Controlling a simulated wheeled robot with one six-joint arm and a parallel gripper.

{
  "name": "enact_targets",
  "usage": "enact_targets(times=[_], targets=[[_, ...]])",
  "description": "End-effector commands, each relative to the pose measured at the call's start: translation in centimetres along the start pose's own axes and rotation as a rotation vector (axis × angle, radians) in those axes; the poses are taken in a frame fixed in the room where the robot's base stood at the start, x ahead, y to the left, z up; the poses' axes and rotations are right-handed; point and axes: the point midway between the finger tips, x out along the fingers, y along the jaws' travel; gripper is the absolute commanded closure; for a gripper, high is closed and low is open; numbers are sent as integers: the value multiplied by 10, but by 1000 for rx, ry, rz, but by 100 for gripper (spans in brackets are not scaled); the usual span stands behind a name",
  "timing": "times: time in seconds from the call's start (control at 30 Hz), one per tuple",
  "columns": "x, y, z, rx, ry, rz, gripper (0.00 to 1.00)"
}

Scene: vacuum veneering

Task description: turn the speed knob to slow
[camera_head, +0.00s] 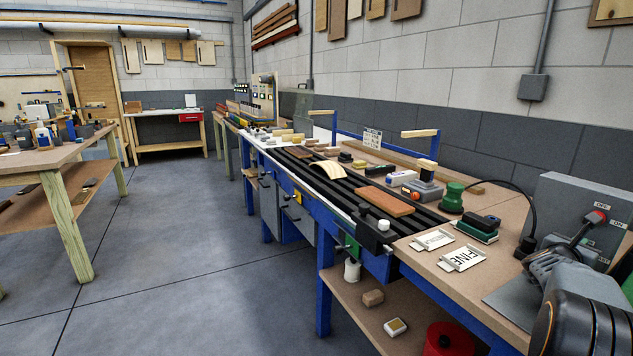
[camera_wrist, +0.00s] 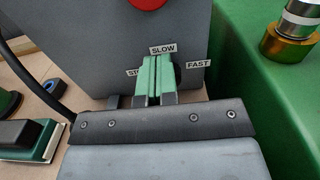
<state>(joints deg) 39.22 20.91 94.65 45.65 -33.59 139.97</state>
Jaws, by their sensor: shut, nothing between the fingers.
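The speed knob is mostly hidden behind my gripper; only a dark edge of what looks like the knob (camera_wrist: 179,75) shows just right of the fingers in the wrist view. Its grey control panel (camera_wrist: 105,45) carries a SLOW label (camera_wrist: 163,49) above the fingers, a FAST label (camera_wrist: 199,64) to the right, and a third label to the left, partly covered. My gripper (camera_wrist: 156,72) has its green fingers shut together in front of the panel, just below SLOW. I cannot tell whether they touch the knob or where it points.
A black cable (camera_wrist: 35,80) runs at left. A green-and-black sanding block (camera_head: 477,229) and a FINE tray (camera_head: 463,258) lie on the bench.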

Motion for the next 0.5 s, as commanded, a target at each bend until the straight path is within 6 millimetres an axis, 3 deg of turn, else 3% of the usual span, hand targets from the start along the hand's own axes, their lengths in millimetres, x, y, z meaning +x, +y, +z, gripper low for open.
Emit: enact_targets(times=[0.5], targets=[[6,-7,-2,3,-2,-9,100]])
